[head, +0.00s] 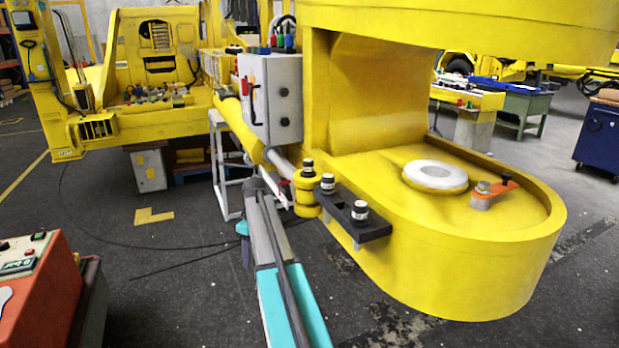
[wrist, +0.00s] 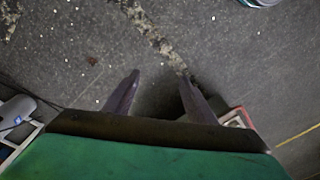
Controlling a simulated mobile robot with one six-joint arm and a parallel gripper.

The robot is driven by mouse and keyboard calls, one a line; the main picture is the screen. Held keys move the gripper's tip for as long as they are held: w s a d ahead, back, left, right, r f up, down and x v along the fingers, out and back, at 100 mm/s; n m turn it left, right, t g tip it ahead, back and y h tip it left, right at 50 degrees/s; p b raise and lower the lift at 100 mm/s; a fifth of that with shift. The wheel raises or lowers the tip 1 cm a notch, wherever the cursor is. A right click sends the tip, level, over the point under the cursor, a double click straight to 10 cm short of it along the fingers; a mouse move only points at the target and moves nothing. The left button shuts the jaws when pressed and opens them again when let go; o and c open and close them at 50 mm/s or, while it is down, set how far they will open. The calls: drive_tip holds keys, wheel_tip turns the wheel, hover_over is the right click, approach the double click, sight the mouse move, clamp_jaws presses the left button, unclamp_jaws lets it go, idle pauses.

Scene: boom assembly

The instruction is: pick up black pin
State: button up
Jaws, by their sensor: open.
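Several short black-topped pins with pale bands show in the head view. One black pin (head: 360,211) stands at the near end of a black bracket (head: 376,230) on the side of the yellow boom, and another black pin (head: 328,184) stands at its far end. A third black-topped pin (head: 307,169) sits on a yellow cylinder (head: 306,194) beside the bracket. In the wrist view my gripper (wrist: 158,86) is open and empty, its two dark fingers apart above bare floor. No pin shows in the wrist view.
The yellow boom (head: 455,270) fills the right, with a white ring (head: 435,176) and an orange-handled part (head: 493,190) on its lower plate. A grey control box (head: 271,98) is behind the bracket. A red-orange console (head: 40,290) stands at lower left. Floor (head: 150,270) between is open.

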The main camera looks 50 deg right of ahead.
drive_tip(key=d+r+p, duration=0.1)
drive_tip(key=d+r, duration=0.6)
drive_tip(key=r, duration=0.6)
wheel_tip(320, 180, up, 24)
drive_tip(key=t+p, duration=0.1)
drive_tip(key=p, duration=0.3)
hover_over(309, 160)
drive_tip(key=s, duration=0.1)
drive_tip(key=shift+s+a+r+n, duration=0.15)
drive_tip(key=shift+n, duration=0.25)
drive_tip(key=shift+s, duration=0.1)
drive_tip(key=shift+f+p, duration=0.35)
drive_tip(key=shift+f, duration=0.6)
drive_tip(key=shift+w+f+h, duration=0.2)
drive_tip(key=shift+f+h, duration=0.05)
drive_tip(key=shift+h, duration=0.05)
drive_tip(key=shift+f, duration=0.1)
drive_tip(key=shift+w+f+p, duration=0.2)
drive_tip(key=shift+f+p, duration=0.3)
drive_tip(key=shift+f, duration=0.3)
drive_tip(key=shift+w+f+p, duration=0.15)
drive_tip(key=shift+f+p, duration=0.35)
drive_tip(key=shift+f, duration=0.35)
drive_tip(key=shift+w+f+p, duration=0.2)
drive_tip(key=shift+f+p, duration=0.3)
drive_tip(key=shift+f, duration=0.3)
